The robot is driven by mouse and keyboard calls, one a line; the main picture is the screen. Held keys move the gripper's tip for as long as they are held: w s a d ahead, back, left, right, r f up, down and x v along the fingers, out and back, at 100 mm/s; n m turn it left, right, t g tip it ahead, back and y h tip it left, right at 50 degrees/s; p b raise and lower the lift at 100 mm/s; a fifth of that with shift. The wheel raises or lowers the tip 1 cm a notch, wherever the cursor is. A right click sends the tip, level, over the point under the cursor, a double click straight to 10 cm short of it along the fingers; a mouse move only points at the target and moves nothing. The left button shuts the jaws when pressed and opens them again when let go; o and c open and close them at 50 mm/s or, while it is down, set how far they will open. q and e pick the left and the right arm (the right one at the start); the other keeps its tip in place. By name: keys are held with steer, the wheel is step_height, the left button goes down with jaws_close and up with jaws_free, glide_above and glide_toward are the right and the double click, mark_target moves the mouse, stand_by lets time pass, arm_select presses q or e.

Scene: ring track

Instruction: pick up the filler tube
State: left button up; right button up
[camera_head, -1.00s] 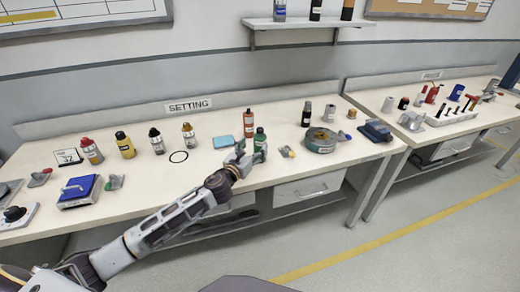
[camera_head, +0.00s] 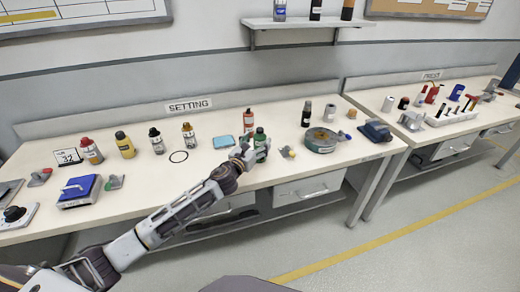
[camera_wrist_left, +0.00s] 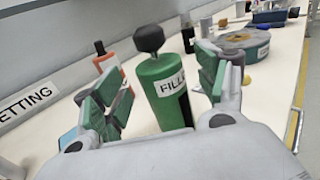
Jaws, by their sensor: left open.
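The filler tube is a green bottle with a black cap and a white label whose visible letters read "FILL"; it stands upright on the bench (camera_head: 261,143). In the left wrist view the filler tube (camera_wrist_left: 162,88) stands between the two open fingers of my left gripper (camera_wrist_left: 165,95), with gaps showing on both sides. In the head view my left gripper (camera_head: 247,152) is right at the tube and covers part of its left side. The tube's base is hidden by the gripper in the wrist view. My right gripper is not in view.
A red bottle (camera_head: 248,119) stands just behind the tube, and a light blue pad (camera_head: 223,142) lies to its left. A small yellow and grey item (camera_head: 287,152) lies to the right, then a round green tin (camera_head: 321,141).

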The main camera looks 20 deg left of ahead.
mark_target(260, 135)
arm_select(q)
steer(key=shift+w+d, duration=0.15)
steer(key=shift+w, duration=0.6)
steer(key=shift+w+d, duration=0.1)
steer(key=shift+w, duration=0.6)
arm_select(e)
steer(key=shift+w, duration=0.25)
arm_select(q)
steer(key=shift+c, duration=0.4)
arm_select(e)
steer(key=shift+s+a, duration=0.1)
arm_select(q)
jaws_close()
steer(key=shift+r, duration=0.1)
steer(key=shift+r, duration=0.75)
step_height(260, 135, up, 7)
steer(key=shift+f+p, duration=0.1)
steer(key=shift+p, duration=1.1)
steer(key=shift+r, duration=0.8)
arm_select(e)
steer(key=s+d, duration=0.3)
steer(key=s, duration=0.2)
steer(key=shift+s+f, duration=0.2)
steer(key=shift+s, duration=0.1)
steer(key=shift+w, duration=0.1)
